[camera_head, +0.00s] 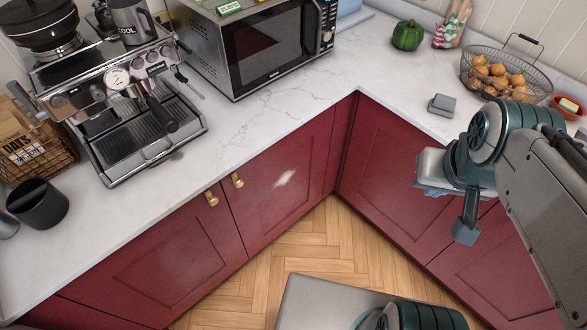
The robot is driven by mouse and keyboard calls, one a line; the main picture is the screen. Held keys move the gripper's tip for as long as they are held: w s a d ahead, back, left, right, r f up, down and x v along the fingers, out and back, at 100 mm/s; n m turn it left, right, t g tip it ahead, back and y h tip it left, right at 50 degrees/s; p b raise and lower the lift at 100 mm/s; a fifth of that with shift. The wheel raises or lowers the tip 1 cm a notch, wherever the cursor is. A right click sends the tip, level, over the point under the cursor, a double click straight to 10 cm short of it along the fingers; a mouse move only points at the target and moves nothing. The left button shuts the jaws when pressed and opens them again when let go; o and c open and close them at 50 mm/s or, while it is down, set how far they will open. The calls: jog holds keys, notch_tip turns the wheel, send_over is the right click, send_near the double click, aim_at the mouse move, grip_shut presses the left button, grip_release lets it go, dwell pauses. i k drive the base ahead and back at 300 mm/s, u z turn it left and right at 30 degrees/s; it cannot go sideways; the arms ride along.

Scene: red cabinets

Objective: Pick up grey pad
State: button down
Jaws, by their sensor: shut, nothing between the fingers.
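The grey pad (442,104) is a small block lying on the white counter, near the inner corner and left of the wire basket. My gripper (432,188) is at the right, in front of the red cabinet doors and below the pad in the picture. It is shut and empty, apart from the pad. The arm comes in from the right edge. My gripper's fingertips are small and partly hidden by its own body.
The wire basket (506,73) of onions, a red bowl (568,106) and a green pepper (407,35) stand near the pad. A microwave (262,45) and a coffee machine (143,105) stand further left. The counter (350,72) around the pad is clear.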

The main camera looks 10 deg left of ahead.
aim_at(443, 105)
jog(key=k, duration=0.4)
jog(key=z, duration=0.8)
jog(key=i, duration=1.3)
jog(key=u, duration=0.85)
